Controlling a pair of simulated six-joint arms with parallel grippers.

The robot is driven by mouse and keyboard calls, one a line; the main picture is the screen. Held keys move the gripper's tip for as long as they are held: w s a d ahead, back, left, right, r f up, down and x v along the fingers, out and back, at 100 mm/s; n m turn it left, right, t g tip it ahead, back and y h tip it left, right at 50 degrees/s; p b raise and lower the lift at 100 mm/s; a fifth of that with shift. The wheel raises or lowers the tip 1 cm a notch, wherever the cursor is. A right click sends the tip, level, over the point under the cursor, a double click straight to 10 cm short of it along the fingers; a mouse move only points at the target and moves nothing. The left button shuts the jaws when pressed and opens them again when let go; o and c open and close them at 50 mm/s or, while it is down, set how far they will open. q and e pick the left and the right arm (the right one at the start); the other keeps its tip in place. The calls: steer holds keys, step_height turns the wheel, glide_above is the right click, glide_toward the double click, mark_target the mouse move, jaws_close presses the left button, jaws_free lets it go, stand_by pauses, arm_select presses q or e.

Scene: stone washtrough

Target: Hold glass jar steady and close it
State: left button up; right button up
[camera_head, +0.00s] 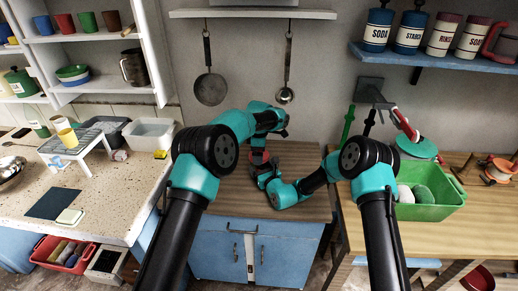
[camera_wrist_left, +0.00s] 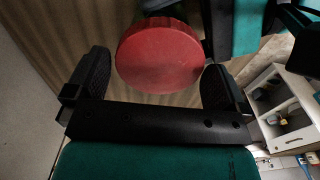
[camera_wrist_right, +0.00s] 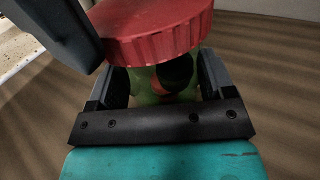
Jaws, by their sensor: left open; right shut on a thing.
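The glass jar (camera_wrist_right: 147,88) has greenish, reddish and dark contents. It stands between the fingers of my right gripper (camera_wrist_right: 160,80), which is shut on its body. The red ribbed lid (camera_wrist_right: 150,35) sits at the jar's mouth; how tightly it is seated cannot be told. In the left wrist view the round red lid (camera_wrist_left: 160,55) lies between the spread fingers of my left gripper (camera_wrist_left: 155,68), with gaps on both sides. A dark finger of the left gripper also shows at the upper left of the right wrist view. In the head view my arms hide most of the jar.
The jar is on the wooden top (camera_head: 300,160) of the blue cabinet (camera_head: 222,250). A speckled counter (camera_head: 110,190) with a white stand (camera_head: 75,150) is at the left. A green tub (camera_head: 435,208) stands on the right table. A pan (camera_head: 210,89) and a ladle (camera_head: 285,95) hang behind.

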arm_select(q)
steer(key=c, duration=0.8)
steer(key=shift+m, duration=0.3)
